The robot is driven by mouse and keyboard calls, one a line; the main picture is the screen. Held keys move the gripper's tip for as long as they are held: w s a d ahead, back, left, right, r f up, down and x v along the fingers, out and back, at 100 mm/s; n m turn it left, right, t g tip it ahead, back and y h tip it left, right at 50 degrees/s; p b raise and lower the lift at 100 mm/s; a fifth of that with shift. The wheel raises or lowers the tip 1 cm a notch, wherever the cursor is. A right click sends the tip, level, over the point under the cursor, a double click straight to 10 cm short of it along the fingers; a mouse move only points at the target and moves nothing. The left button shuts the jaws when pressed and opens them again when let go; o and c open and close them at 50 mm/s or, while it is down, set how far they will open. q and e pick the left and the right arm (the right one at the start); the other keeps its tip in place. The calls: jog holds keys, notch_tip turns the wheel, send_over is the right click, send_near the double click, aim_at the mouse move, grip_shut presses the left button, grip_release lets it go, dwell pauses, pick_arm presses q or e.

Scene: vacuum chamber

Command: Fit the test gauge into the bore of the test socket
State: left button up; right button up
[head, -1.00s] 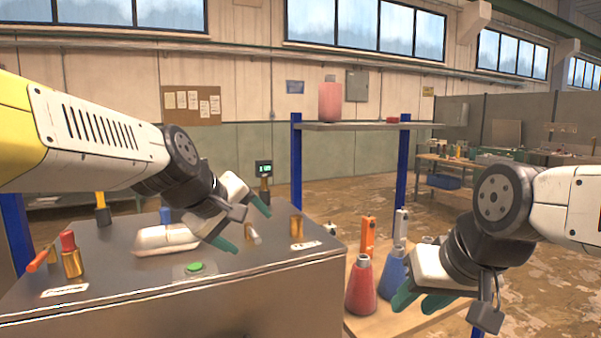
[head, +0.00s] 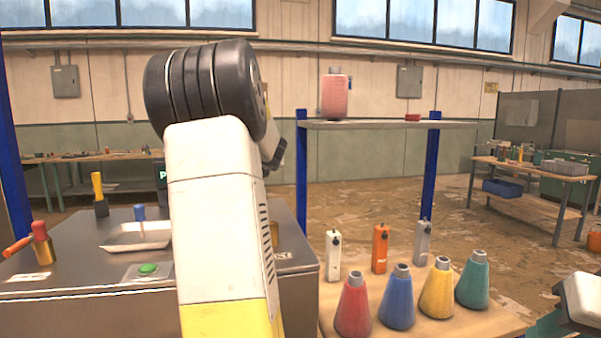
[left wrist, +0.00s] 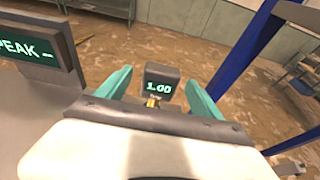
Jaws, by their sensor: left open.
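The test gauge (left wrist: 160,90), a small dark box with a green "1.00" readout and a brass part below it, shows in the left wrist view. My left gripper (left wrist: 158,95) is open, with a teal finger on each side of the gauge; I see no contact. In the head view my raised left arm hides the gauge and most of the left gripper. A brass cylinder (head: 274,234) shows just beside that arm; I cannot tell whether it is the test socket, and no bore is visible. My right gripper (head: 548,324) is partly in view at the lower right, its jaws unclear.
The metal chamber top (head: 75,262) holds a white tray (head: 130,240), a green button (head: 148,269) and a red-handled brass piece (head: 42,245). A "PEAK" display (left wrist: 38,50) is left of the left gripper. Several coloured flasks (head: 398,305) stand on a wooden bench.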

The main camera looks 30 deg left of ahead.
pick_arm(q)
jog(key=x, duration=0.6)
jog(key=shift+w, duration=0.15)
jog(key=shift+f, duration=0.1)
jog(key=c, duration=1.6)
